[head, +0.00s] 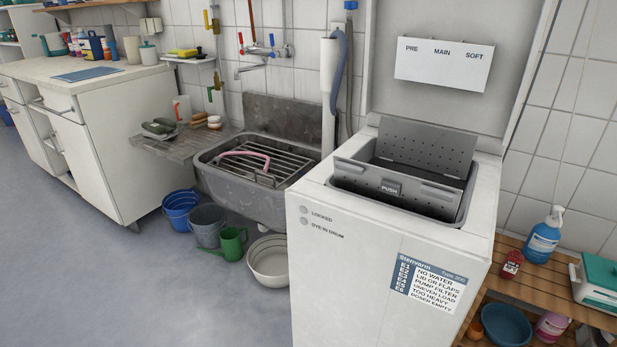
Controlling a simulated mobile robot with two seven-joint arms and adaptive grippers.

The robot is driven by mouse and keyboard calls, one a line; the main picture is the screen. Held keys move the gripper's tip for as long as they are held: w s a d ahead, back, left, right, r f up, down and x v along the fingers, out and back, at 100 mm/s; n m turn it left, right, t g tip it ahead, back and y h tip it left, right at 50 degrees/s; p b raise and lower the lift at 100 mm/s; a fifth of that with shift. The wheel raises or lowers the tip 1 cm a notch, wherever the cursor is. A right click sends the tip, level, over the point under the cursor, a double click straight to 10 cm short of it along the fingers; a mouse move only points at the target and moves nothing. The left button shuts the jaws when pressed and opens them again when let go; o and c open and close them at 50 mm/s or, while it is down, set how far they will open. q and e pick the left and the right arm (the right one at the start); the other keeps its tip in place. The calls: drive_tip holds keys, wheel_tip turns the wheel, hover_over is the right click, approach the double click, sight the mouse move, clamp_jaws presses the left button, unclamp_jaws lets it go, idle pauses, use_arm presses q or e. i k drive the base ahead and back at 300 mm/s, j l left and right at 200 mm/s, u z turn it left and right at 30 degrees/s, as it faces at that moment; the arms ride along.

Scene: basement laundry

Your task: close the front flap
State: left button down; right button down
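A white top-loading washing machine (330,270) stands right of centre in the head view. Its lid (425,25) is raised at the back. In the grey top opening, a perforated rear flap (440,150) stands up, tilted back. The front flap (420,193), a grey panel with a PUSH label (390,187), shows in the front part of the opening. It looks tilted up and apart from the rear flap, with a dark gap between them. The drum inside is mostly hidden. Neither of my grippers is in view.
A dispenser (444,65) marked PRE, MAIN, SOFT is on the lid's inside. A metal sink (240,190) is left of the machine, with buckets (207,225) and a white basin (268,262) on the floor. A wooden slatted bench (560,280) with bottles stands right. Floor at front left is clear.

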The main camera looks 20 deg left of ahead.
sight(438, 202)
drive_tip(key=k+j, duration=0.1)
drive_tip(key=j, duration=0.4)
drive_tip(key=k+j+u, duration=0.1)
drive_tip(key=j, duration=0.4)
drive_tip(key=k+j, duration=0.1)
drive_tip(key=j, duration=0.4)
